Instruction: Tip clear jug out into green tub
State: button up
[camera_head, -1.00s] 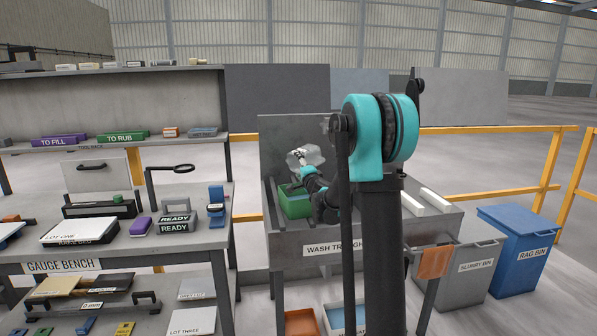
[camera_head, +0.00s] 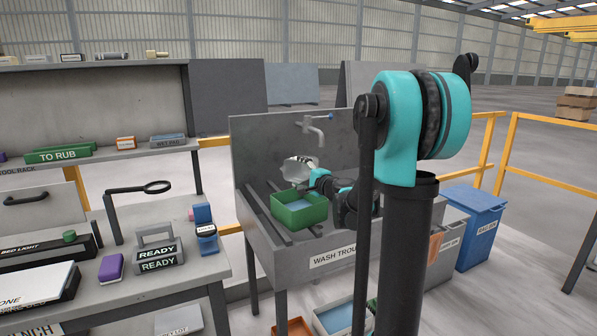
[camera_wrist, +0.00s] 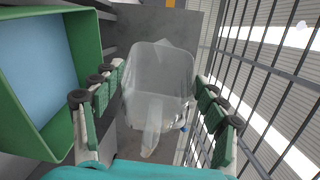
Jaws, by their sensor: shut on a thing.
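The clear jug (camera_head: 297,169) is in my gripper (camera_head: 311,174), above the back of the green tub (camera_head: 313,217). It looks tilted there, though its exact angle is hard to read. In the wrist view the clear jug (camera_wrist: 158,85) sits between the two fingers of my gripper (camera_wrist: 160,92), which is shut on it. The jug looks empty or holds only clear liquid; I cannot tell which. The green tub (camera_wrist: 88,75) fills the left of the wrist view, with a flat light-blue surface inside, apart from the jug.
The tub stands in the grey wash trough (camera_head: 335,258), under a tap (camera_head: 316,130) at the back panel. A bench (camera_head: 180,275) with READY blocks and a magnifier stands at left. A blue rag bin (camera_head: 478,225) and yellow rails are at right.

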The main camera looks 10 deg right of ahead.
aim_at(305, 166)
jog(key=m, duration=0.1)
jog(key=m+g, duration=0.1)
jog(key=shift+w+d+m, duration=0.3)
jog(key=shift+w+d, duration=0.1)
jog(key=m+g, duration=0.1)
jog(key=w+d+m+g, duration=0.1)
jog(key=m, duration=0.1)
jog(key=shift+f, duration=0.35)
jog(key=m+g, duration=0.1)
jog(key=f+m+y, duration=0.1)
jog(key=m, duration=0.1)
jog(key=w+d+m+g, duration=0.1)
jog(key=shift+w+f+m+g+y, duration=0.1)
jog(key=shift+f+m+g+y, duration=0.2)
jog(key=shift+r+m+g+y, duration=0.3)
jog(key=shift+r+m, duration=0.25)
jog(key=shift+r, duration=0.45)
jog(key=shift+r+m+g+y, duration=0.3)
jog(key=shift+r+m, duration=0.25)
jog(key=shift+r, duration=0.4)
